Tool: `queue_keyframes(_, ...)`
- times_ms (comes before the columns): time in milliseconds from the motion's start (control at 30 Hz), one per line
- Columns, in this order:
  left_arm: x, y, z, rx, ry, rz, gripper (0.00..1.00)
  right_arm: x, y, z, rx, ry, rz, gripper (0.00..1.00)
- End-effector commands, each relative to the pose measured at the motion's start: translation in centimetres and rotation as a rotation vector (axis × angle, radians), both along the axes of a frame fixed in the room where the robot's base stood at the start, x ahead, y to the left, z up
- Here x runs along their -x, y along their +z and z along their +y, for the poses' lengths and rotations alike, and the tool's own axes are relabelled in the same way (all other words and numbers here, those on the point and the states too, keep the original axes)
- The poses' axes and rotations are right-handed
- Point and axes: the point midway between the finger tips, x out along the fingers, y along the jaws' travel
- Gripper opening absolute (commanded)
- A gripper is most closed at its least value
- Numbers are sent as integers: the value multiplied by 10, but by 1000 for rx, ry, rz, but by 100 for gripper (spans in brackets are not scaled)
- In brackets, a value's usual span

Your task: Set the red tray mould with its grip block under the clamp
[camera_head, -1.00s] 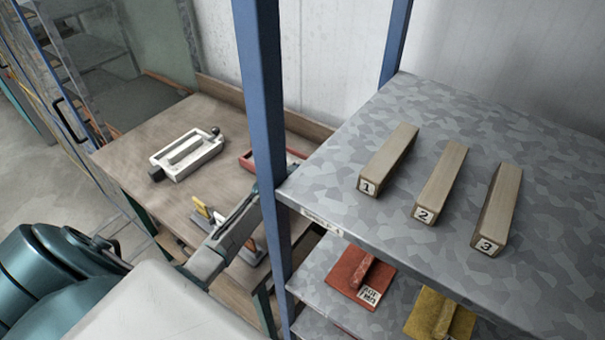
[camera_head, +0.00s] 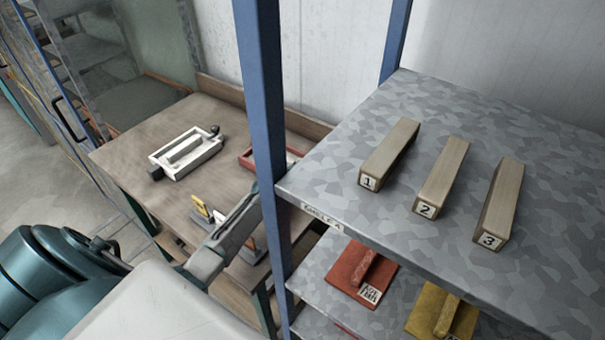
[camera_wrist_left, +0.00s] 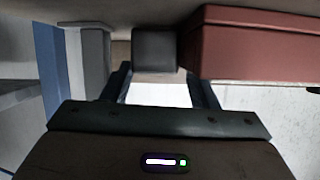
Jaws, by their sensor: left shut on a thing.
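The red tray mould (camera_head: 249,158) lies on the wooden workbench in the head view, partly hidden by a blue post. In the left wrist view its red side (camera_wrist_left: 262,47) fills the upper right. A dark grip block (camera_wrist_left: 154,49) sticks out beside it. My left gripper (camera_wrist_left: 155,78) is shut on this block, one finger on each side. In the head view the left arm reaches behind the post, and its fingertips are hidden there. I cannot make out the clamp for certain. My right gripper is in neither view.
A white tray mould (camera_head: 197,161) lies on the bench to the left. Small upright yellow (camera_head: 199,205) and orange pieces stand near the front. The blue post (camera_head: 262,100) and grey shelf (camera_head: 375,125) with three numbered wooden blocks stand right. Red and yellow plates lie below.

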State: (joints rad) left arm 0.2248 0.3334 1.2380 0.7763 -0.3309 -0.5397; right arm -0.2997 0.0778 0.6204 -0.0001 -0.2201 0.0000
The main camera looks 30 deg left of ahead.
Motion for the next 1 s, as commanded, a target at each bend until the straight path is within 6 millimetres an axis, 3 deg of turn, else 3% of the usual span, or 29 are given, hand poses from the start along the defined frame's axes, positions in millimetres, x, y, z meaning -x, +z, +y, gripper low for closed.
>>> queue_keyframes(200,4,-11,-1,1,-1,14,0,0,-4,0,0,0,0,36)
queue_keyframes(567,4,-11,-1,0,-2,14,0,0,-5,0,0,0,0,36)
queue_keyframes(600,4,-12,-1,0,-2,15,60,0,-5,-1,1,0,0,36)
queue_keyframes(700,4,-11,-1,1,-1,14,79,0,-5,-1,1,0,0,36)
queue_keyframes(1000,5,-14,-2,6,0,20,79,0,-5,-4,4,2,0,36)
